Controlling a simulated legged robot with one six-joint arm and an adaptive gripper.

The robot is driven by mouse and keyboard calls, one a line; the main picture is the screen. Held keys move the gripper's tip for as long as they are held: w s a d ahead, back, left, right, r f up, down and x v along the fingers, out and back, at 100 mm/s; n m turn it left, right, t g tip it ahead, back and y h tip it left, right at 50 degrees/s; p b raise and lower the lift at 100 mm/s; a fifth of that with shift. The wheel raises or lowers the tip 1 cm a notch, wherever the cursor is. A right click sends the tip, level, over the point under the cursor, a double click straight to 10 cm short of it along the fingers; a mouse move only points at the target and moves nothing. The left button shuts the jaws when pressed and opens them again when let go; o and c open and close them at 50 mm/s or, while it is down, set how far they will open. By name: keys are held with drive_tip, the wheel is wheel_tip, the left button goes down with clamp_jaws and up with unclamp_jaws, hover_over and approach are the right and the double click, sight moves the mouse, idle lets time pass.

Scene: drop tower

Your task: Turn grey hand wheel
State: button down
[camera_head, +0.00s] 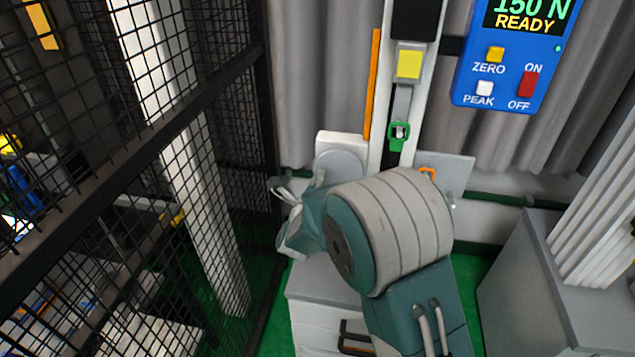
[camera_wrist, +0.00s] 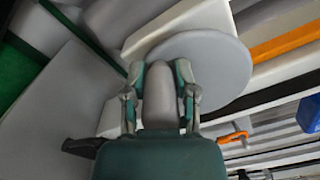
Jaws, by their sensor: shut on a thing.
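The grey hand wheel (camera_wrist: 222,62) is a flat round disc in the wrist view, on a pale block. A rounded grey handle (camera_wrist: 160,98) stands up in front of its left part. My gripper (camera_wrist: 160,72) has one finger on each side of this handle and is shut on it. In the head view the wheel (camera_head: 341,163) shows partly, on the white block at the foot of the tower. My gripper (camera_head: 285,212) is there at its lower left, and my arm hides the wheel's lower part and the handle.
A black mesh fence (camera_head: 215,120) stands close on the left. The tower rail (camera_head: 408,105) rises behind my arm, with a green clasp (camera_head: 398,136) and an orange strip (camera_head: 372,85). A blue control box (camera_head: 512,55) reads READY. A grey cabinet (camera_head: 530,290) stands at the right.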

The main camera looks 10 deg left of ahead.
sight(323, 163)
wheel_tip(323, 163, up, 2)
drive_tip(key=m, duration=0.5)
drive_tip(key=shift+a+r, duration=0.1)
drive_tip(key=shift+r, duration=0.1)
drive_tip(key=shift+d+r+m, duration=0.15)
drive_tip(key=shift+r+m, duration=0.1)
drive_tip(key=shift+m, duration=0.45)
drive_tip(key=shift+d+r+m, duration=0.1)
drive_tip(key=shift+r+m, duration=0.15)
drive_tip(key=shift+m, duration=0.45)
drive_tip(key=shift+r, duration=0.1)
drive_tip(key=shift+d+m, duration=0.35)
drive_tip(key=shift+m, duration=0.45)
drive_tip(key=shift+c, duration=2)
unclamp_jaws()
drive_tip(key=shift+w, duration=0.1)
drive_tip(key=shift+d+r, duration=0.1)
drive_tip(key=shift+d, duration=0.1)
drive_tip(key=shift+a, duration=0.15)
